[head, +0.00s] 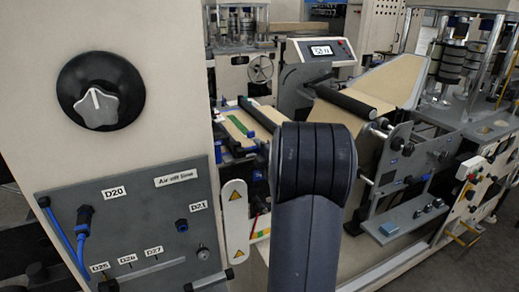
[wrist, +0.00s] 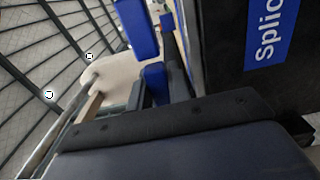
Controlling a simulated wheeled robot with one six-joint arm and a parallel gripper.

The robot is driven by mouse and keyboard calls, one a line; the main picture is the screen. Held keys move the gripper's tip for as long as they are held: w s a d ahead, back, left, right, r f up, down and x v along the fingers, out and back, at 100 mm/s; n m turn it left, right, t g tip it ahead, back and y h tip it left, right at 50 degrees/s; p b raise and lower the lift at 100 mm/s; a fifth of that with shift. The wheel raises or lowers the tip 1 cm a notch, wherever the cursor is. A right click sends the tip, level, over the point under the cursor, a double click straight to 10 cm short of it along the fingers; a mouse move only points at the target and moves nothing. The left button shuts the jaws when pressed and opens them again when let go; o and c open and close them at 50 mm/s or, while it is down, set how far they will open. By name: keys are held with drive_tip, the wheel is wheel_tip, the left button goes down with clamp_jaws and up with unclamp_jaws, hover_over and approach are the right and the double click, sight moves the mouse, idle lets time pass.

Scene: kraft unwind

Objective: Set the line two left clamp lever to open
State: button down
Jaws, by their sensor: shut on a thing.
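In the wrist view, my gripper (wrist: 157,84) shows as dark finger parts beyond its wide dark body. It is shut around a blue piece (wrist: 154,76), which looks like a clamp lever handle. A second blue bar (wrist: 137,28) stands just above it in the picture. The frames do not show clearly which lever this is or its angle. In the head view my dark arm link stands in front of the splice table (head: 238,128), and my gripper is hidden behind it. A green strip (head: 239,125) and blue parts show on the table.
A black box with a blue "Splic" label (wrist: 265,40) stands close at the right of the wrist view. A display console (head: 320,50) and brown web (head: 345,122) are behind my arm. A panel with a knob (head: 97,106) stands at the left.

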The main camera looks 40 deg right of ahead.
sight(244, 148)
drive_tip(key=shift+n+b, duration=0.3)
drive_tip(key=shift+b, duration=0.25)
drive_tip(key=shift+r+n+b, duration=0.2)
drive_tip(key=shift+n+b, duration=0.4)
drive_tip(key=shift+b, duration=0.5)
drive_tip(key=shift+a+r+n+b, duration=0.15)
drive_tip(key=shift+r+n+b, duration=0.3)
drive_tip(key=shift+n+b, duration=0.6)
drive_tip(key=r+n+b, duration=0.1)
drive_tip(key=b, duration=0.1)
drive_tip(key=r+n+b, duration=0.1)
drive_tip(key=n+b, duration=0.1)
drive_tip(key=shift+w+a, duration=0.1)
drive_tip(key=shift+a, duration=0.3)
drive_tip(key=n+b, duration=0.1)
drive_tip(key=a+r+n+b, duration=0.1)
drive_tip(key=n, duration=0.1)
drive_tip(key=n+b, duration=0.1)
drive_tip(key=shift+w+a+r+n+b, duration=0.25)
drive_tip(key=shift+a+r+n+b, duration=0.05)
drive_tip(key=shift+a+r+n, duration=0.1)
drive_tip(key=shift+w+a+r+n+b, duration=0.15)
drive_tip(key=shift+a+n+b, duration=0.25)
drive_tip(key=shift+n, duration=0.3)
drive_tip(key=shift+a+r+n+b, duration=0.15)
drive_tip(key=shift+a+n+b, duration=0.15)
drive_tip(key=shift+n+b, duration=0.25)
drive_tip(key=shift+w+a+r+n+b, duration=0.15)
drive_tip(key=shift+a+n+b, duration=0.2)
drive_tip(key=shift+n, duration=0.45)
